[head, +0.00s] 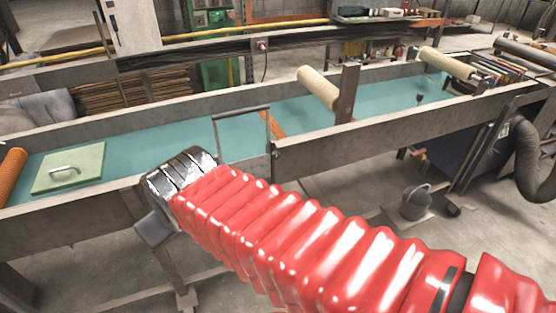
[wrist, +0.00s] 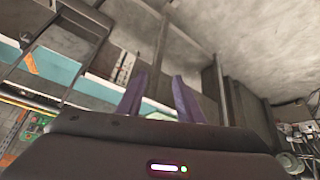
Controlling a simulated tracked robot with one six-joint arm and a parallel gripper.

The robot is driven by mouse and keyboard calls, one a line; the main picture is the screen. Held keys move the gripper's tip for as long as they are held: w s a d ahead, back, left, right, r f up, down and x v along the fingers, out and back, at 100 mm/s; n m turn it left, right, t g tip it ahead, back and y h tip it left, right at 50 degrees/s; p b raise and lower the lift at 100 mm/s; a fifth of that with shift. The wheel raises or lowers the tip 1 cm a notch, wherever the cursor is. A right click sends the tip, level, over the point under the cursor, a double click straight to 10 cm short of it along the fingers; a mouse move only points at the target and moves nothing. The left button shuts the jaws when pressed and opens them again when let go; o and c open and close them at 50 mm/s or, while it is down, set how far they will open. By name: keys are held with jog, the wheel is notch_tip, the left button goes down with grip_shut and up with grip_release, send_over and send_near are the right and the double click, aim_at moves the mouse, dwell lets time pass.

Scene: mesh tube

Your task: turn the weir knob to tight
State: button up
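A grey metal frame (head: 243,158), which may be the weir, stands across the teal-floored trough. I cannot make out a knob on it for certain; a small dark fitting (head: 273,149) sits at its near right edge. My gripper is at the end of my red-sleeved arm, in front of the trough's near wall and left of the frame; its fingers are hidden in the head view. In the wrist view, the two purple fingers of my gripper (wrist: 159,96) stand apart with nothing seen held between them. Grey metal structure shows beyond them.
The trough's near wall (head: 350,147) runs across the view. A green board with a handle (head: 70,168) lies at left. Cream rollers (head: 318,88) cross the trough farther right. A grey bucket (head: 415,202) stands on the floor.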

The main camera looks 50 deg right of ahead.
jog(key=w+d+f+t+h, duration=0.1)
jog(key=w+d+f, duration=0.1)
jog(key=w+d, duration=0.35)
jog(key=w+d+f+t+h, duration=0.1)
jog(key=w+d+f+h, duration=0.15)
jog(key=d, duration=0.55)
jog(key=m+t+h, duration=0.3)
jog(key=t+h, duration=0.2)
jog(key=t, duration=0.2)
send_near(276, 157)
jog(key=v, duration=0.5)
jog(key=shift+s+d+r, duration=0.1)
jog(key=shift+s+d, duration=0.05)
jog(key=shift+d, duration=0.05)
jog(key=x, duration=1.3)
jog(key=shift+w+d, duration=0.1)
jog(key=shift+w, duration=0.35)
jog(key=shift+c, duration=0.2)
